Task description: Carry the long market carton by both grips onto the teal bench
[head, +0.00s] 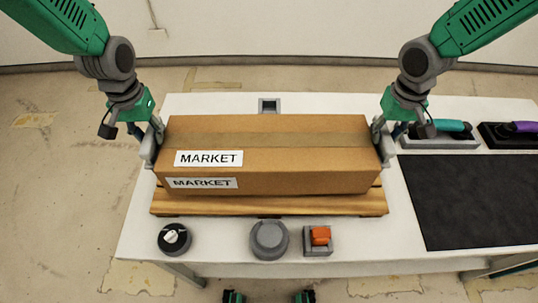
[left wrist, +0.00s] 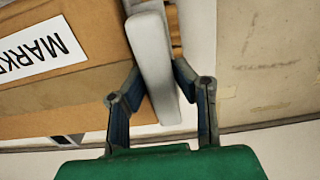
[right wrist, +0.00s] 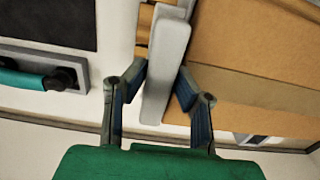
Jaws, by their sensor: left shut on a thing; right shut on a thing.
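The long brown carton (head: 270,155) with MARKET labels lies across a slatted wooden board (head: 270,204) on a white table. A pale grey grip (head: 149,148) is on its left end and another grey grip (head: 387,148) on its right end. My left gripper (head: 149,130) is shut on the left grip, which stands between its fingers in the left wrist view (left wrist: 152,65). My right gripper (head: 387,128) is shut on the right grip, also between its fingers in the right wrist view (right wrist: 166,65). I cannot make out a teal bench.
On the white table (head: 215,248), a black knob (head: 174,238), a grey round button (head: 269,239) and an orange switch (head: 320,236) sit in front of the board. A black mat (head: 470,200) lies at right, behind it teal-handled (head: 450,126) and purple-handled (head: 522,127) items.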

